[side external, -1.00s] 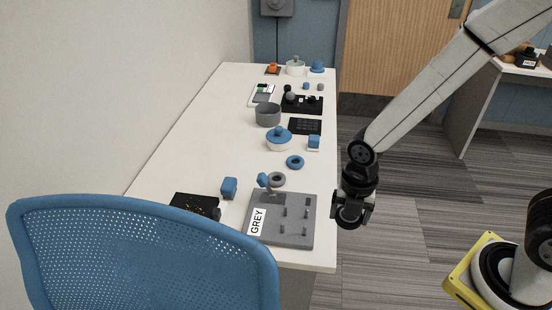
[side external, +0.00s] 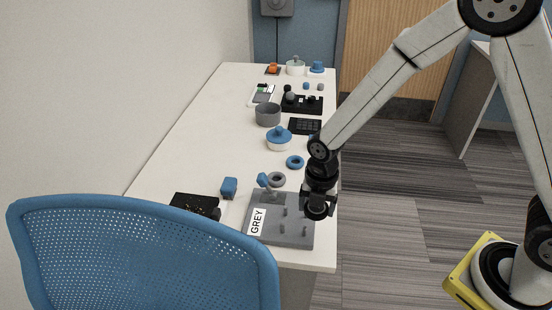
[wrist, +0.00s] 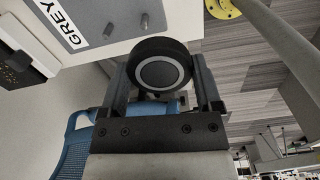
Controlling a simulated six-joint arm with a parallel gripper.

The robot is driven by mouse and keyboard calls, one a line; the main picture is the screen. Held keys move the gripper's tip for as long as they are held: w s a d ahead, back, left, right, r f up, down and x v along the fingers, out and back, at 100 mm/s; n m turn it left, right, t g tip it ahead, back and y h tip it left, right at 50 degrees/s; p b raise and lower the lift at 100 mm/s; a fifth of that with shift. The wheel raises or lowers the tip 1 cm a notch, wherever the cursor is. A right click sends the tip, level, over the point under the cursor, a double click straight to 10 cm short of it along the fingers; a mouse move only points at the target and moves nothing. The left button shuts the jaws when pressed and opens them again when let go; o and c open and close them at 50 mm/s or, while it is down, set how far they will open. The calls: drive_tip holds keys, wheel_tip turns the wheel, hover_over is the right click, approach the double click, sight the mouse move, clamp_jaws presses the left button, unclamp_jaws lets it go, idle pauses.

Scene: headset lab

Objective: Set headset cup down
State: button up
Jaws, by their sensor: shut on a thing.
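My gripper (wrist: 160,85) is shut on the headset cup (wrist: 160,72), a round black pad with a grey ring and a dark centre. In the side external view my gripper (side external: 319,198) holds the cup (side external: 317,208) above the right edge of the grey board (side external: 268,236). The board has upright pegs and a white label reading GREY. It also shows in the wrist view (wrist: 103,12), up and left of the cup. The cup looks clear of the board, though the height of the gap is hard to tell. My gripper hides the board's far right corner.
A grey ring (side external: 277,180) and a blue piece (side external: 263,180) are at the board's far edge. A blue ring (side external: 295,162) and blue block (side external: 229,187) lie nearby. A black tray (side external: 194,204) is left of the board. A blue chair (side external: 140,250) stands in front of the table (side external: 190,140).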

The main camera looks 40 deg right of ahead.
hover_over(294, 225)
drive_tip(key=shift+s+f, duration=0.15)
drive_tip(key=shift+f, duration=1.3)
drive_tip(key=shift+s+f, duration=0.15)
drive_tip(key=shift+f, duration=1.3)
drive_tip(key=shift+w+f, duration=0.2)
drive_tip(key=shift+f, duration=1.65)
drive_tip(key=shift+f, duration=0.1)
drive_tip(key=o, duration=1.2)
drive_tip(key=shift+r, duration=6.15)
